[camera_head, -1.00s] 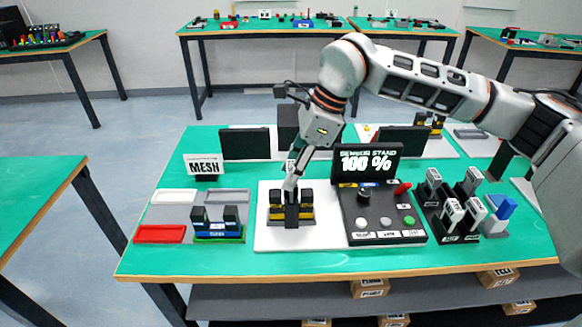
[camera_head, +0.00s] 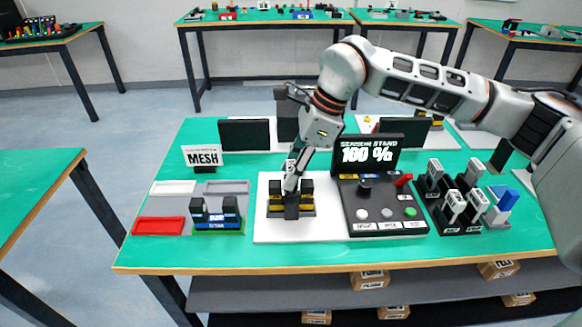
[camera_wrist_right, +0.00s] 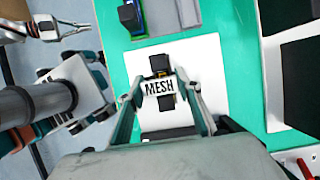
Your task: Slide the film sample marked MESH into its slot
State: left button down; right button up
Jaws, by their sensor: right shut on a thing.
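My right gripper (camera_head: 291,184) points down at the black-and-yellow fixture (camera_head: 305,211) on the white plate. In the right wrist view its fingers (camera_wrist_right: 158,92) are shut on the film sample (camera_wrist_right: 159,87), whose white label reads MESH. The sample is in line with the fixture, which shows above and below it; I cannot tell whether they touch. In the head view the sample is mostly hidden by the gripper. My left gripper seems to show at the upper left of the right wrist view (camera_wrist_right: 52,28); its jaws are unclear.
A MESH sign (camera_head: 204,157) stands behind white, grey and red trays (camera_head: 158,226) and a blue-green two-post holder (camera_head: 217,221). A rack of several grey pieces (camera_head: 456,206) stands right.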

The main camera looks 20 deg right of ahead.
jog(key=shift+f, duration=0.5)
jog(key=o, duration=1.2)
jog(key=shift+c, duration=0.2)
jog(key=shift+r, duration=0.2)
jog(key=v, duration=1.1)
jog(key=shift+r, duration=0.35)
jog(key=shift+d, duration=0.15)
